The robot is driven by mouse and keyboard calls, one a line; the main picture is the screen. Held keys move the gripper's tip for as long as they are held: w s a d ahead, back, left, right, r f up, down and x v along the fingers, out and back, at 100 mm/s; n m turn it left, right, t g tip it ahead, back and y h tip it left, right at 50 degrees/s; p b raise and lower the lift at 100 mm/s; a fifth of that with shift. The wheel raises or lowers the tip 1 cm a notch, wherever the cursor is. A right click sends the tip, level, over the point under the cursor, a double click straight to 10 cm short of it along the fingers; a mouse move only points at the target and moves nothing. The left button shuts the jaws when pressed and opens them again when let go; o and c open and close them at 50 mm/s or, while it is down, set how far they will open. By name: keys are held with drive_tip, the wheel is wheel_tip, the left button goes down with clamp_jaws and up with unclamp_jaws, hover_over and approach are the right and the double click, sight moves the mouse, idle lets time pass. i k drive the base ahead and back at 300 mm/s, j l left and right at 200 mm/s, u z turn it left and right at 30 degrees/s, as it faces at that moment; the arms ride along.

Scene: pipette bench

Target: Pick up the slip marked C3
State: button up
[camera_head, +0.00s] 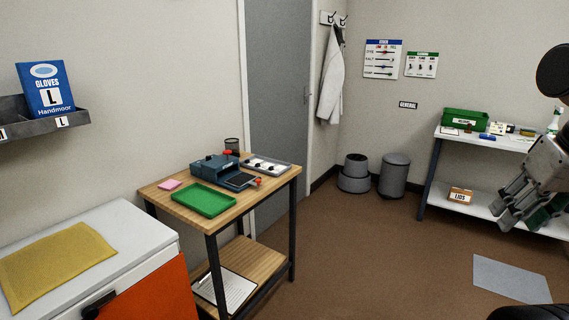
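No slip with a readable C3 mark shows in the head view. A small pink pad or slip (170,184) lies at the back left of the wooden table, with no mark I can read. A clipboard with white paper (227,289) lies on that table's lower shelf; its writing is too small to read. My gripper (522,214) hangs at the right edge, in front of the white bench and far from the wooden table. Its fingers overlap in this view, so I cannot tell how far apart they are.
The wooden table (281,181) carries a green tray (205,200), a blue device (215,166) and a grey tray (283,167). A white cabinet (125,225) stands front left. Two grey bins stand at the back. A grey mat (511,279) lies on the otherwise open brown floor.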

sight(264, 166)
drive_tip(key=i+l+u, duration=0.1)
drive_tip(key=i+u, duration=0.15)
drive_tip(key=i, duration=0.3)
drive_tip(key=i+l+u, duration=0.25)
drive_tip(key=i, duration=0.3)
drive_tip(key=i+l+u, duration=0.25)
drive_tip(key=i, duration=0.25)
drive_tip(key=i+l+u, duration=0.2)
drive_tip(key=i+l, duration=0.15)
drive_tip(key=i, duration=0.15)
